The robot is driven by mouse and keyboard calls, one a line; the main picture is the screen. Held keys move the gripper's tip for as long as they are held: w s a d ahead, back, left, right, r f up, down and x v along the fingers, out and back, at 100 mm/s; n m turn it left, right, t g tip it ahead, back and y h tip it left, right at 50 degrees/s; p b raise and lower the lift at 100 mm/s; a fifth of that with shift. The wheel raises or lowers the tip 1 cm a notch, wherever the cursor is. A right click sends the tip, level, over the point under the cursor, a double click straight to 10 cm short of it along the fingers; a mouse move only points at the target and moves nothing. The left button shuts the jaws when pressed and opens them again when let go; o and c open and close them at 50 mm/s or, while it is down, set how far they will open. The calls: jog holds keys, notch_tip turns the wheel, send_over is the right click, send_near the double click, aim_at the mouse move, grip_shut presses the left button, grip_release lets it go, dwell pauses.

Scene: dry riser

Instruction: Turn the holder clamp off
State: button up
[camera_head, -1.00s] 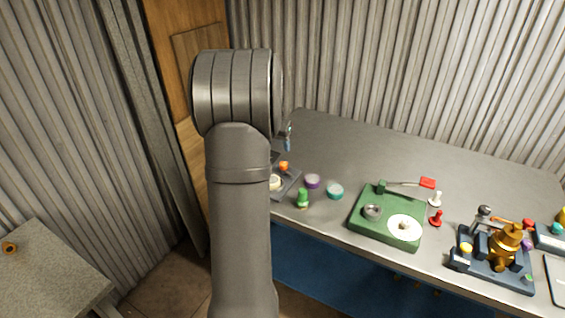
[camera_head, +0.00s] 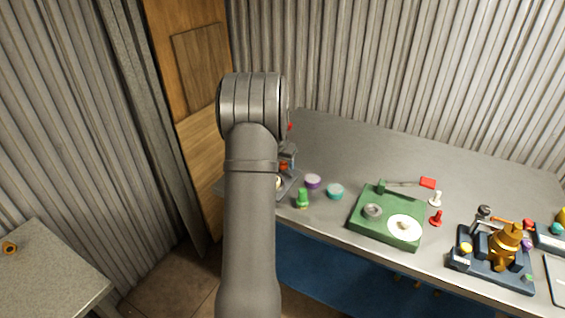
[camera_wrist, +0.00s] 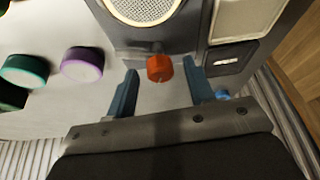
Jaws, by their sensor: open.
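A grey device (camera_wrist: 205,22) with a round mesh disc fills the top of the wrist view. An orange-red knob (camera_wrist: 160,68) sticks out from its near edge; no label shows whether it is the holder clamp. My gripper (camera_wrist: 160,66) is open, with one blue finger on each side of the knob. A gap shows between the knob and each finger. In the head view my arm hides most of the device (camera_head: 292,184) and the gripper; the orange-red knob (camera_head: 284,166) shows just right of my arm.
A purple-banded cap (camera_head: 313,181), a teal cap (camera_head: 335,191) and a green peg (camera_head: 302,198) stand close to the device. A green turntable-like unit (camera_head: 385,232) and a dark base with a golden figure (camera_head: 505,246) are farther right. The back of the bench is clear.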

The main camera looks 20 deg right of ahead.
jog(key=c, duration=1)
jog(key=shift+s+d+n+t+y, duration=0.15)
jog(key=shift+n+y, duration=0.25)
jog(key=shift+n, duration=0.75)
jog(key=shift+w+a+n+t+y, duration=0.1)
jog(key=shift+n+t+y, duration=0.25)
jog(key=shift+n, duration=0.8)
jog(key=o, duration=1)
jog(key=v, duration=1.7)
jog(key=shift+r, duration=0.2)
